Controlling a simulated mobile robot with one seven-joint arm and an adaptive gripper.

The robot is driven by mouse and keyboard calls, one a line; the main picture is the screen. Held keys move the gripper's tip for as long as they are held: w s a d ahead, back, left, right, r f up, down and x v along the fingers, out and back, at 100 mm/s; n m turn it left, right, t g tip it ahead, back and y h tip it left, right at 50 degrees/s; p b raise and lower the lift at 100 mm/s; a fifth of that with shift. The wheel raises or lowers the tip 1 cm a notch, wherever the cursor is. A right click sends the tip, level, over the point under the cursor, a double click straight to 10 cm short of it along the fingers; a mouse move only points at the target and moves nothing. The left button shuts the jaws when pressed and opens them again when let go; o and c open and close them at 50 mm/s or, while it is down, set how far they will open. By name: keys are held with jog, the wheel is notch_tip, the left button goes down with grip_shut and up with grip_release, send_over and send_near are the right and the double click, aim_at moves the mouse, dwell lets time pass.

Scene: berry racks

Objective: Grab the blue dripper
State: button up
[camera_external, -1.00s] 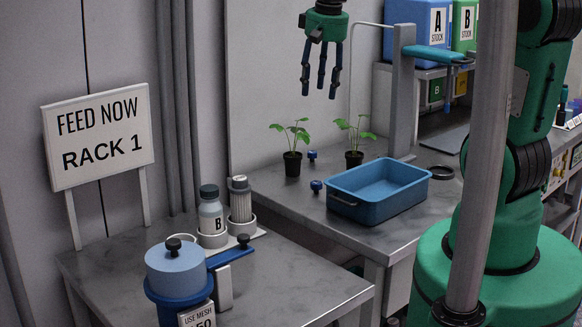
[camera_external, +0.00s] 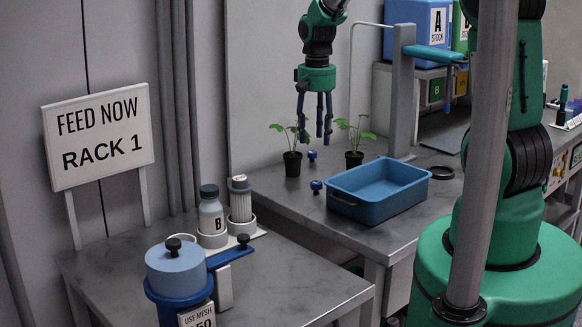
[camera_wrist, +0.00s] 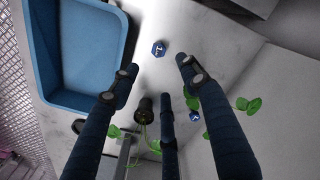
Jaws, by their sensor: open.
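Two small blue drippers stand on the grey bench. One dripper (camera_external: 317,186) is beside the blue tray's left end. The other dripper (camera_external: 311,155) is farther back, between the two potted seedlings. In the wrist view, one dripper (camera_wrist: 159,48) with a white mark on top lies ahead of my fingertips, near the tray. The second dripper (camera_wrist: 195,116) shows between my fingers, near green leaves. My three-fingered gripper (camera_external: 315,137) is open and empty, pointing down above the bench at leaf height. It also shows in the wrist view (camera_wrist: 160,85), with its fingers spread.
The blue tray (camera_external: 343,205) stands right of the drippers. Potted seedlings (camera_external: 292,164) (camera_external: 354,159) flank the rear dripper, with leaves close to my fingers. A grey post (camera_external: 402,110) stands behind the tray. A bottle marked B (camera_external: 211,217) stands on the nearer table.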

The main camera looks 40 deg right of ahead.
jog(key=shift+f, duration=0.1)
send_over(316, 182)
notch_tip(316, 182, down, 7)
jog(key=shift+a+f+b, duration=0.1)
jog(key=shift+f+b, duration=0.05)
jog(key=shift+b, duration=0.3)
jog(key=shift+f, duration=0.55)
jog(key=shift+f+b, duration=0.45)
jog(key=shift+f, duration=2.15)
jog(key=c, duration=0.8)
